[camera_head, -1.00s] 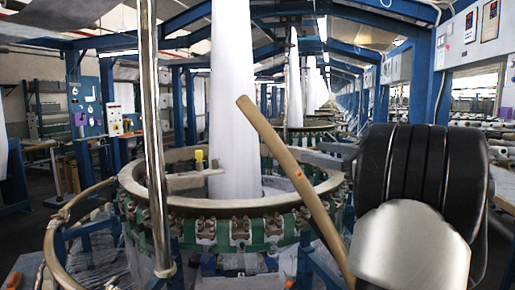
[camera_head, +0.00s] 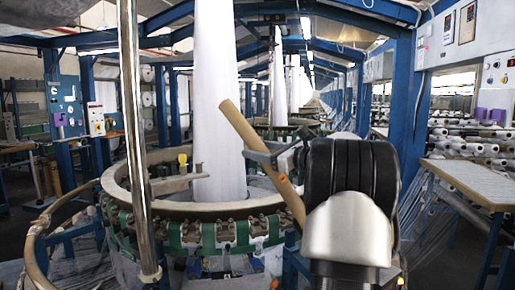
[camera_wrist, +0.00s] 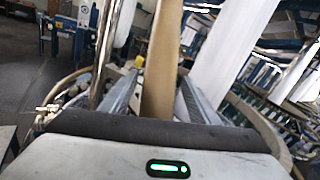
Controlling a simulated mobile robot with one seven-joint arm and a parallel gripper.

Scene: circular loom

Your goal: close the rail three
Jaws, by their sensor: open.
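A tan rail bar (camera_head: 250,138) leans up and to the left at the front right of the loom's ring (camera_head: 135,198). A second, curved tan bar (camera_head: 38,245) is at the left of the loom. Which one is rail three I cannot tell. My gripper (camera_head: 262,160) is at the leaning bar, in front of the ring's right side. In the wrist view my gripper (camera_wrist: 160,80) is open, with its fingers on either side of the tan bar (camera_wrist: 158,60). Contact with the bar cannot be made out.
An upright metal pole (camera_head: 137,140) stands at the loom's front left. A white fabric tube (camera_head: 215,100) rises from the ring's middle. A table (camera_head: 465,180) stands at the right, with rolls behind it. A blue panel (camera_head: 66,105) is at the far left.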

